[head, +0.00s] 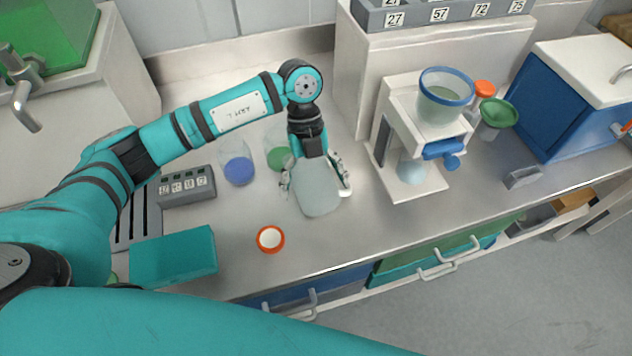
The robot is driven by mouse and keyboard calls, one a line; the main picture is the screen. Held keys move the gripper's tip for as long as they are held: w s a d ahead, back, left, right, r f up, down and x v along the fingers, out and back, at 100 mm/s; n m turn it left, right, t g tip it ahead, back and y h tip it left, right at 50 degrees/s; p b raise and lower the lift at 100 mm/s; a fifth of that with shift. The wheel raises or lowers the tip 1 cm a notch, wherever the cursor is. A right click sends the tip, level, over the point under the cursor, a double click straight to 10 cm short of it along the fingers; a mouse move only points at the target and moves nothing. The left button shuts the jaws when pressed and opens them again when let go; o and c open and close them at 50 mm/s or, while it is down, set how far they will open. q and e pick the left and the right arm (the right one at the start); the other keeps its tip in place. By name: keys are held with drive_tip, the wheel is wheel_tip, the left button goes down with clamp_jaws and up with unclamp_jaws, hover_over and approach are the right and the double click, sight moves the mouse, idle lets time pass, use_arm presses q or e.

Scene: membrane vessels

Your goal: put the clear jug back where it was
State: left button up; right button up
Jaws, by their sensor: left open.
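A clear jug (318,203), pale and see-through, is on the steel counter near the middle of the head view. My left gripper (316,183) reaches down over it from behind. Its fingers are open, one on each side of the jug. I cannot tell whether they touch its walls. The gripper's body hides part of the jug's top. My right gripper is not in view.
Clear vessels with blue liquid (238,170) and green liquid (279,157) stand left of the gripper. An orange-rimmed lid (270,239) lies in front. A white stand with a funnel (446,96) is at right. A teal box (174,258) sits front left.

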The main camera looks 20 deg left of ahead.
use_arm(q)
drive_tip(key=c, duration=1.2)
drive_tip(key=shift+r, duration=0.1)
drive_tip(key=shift+c, duration=0.2)
